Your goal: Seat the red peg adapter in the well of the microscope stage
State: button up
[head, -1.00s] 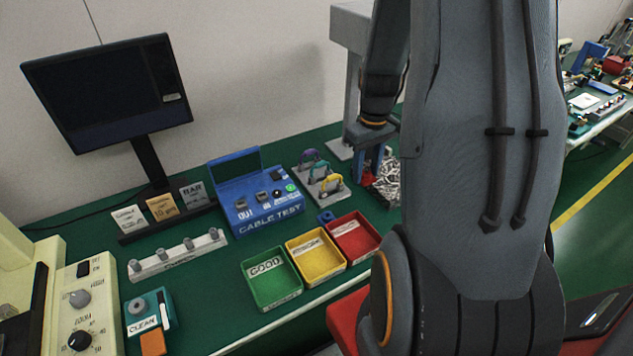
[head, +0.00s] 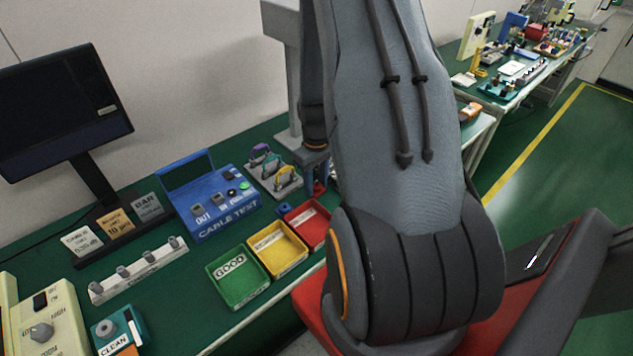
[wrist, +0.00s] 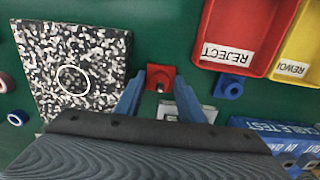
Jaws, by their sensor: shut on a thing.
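A speckled plate (wrist: 72,50) with a white ring lies left of my gripper in the wrist view. A small blue part (wrist: 230,87) lies beside the red REJECT tray (wrist: 236,30). The blue cable tester (head: 212,196) stands nearby. Another bench (head: 520,75) stands at the far right.

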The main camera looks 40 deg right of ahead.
jog(key=shift+f, duration=0.15)
jog(key=o, duration=1.1)
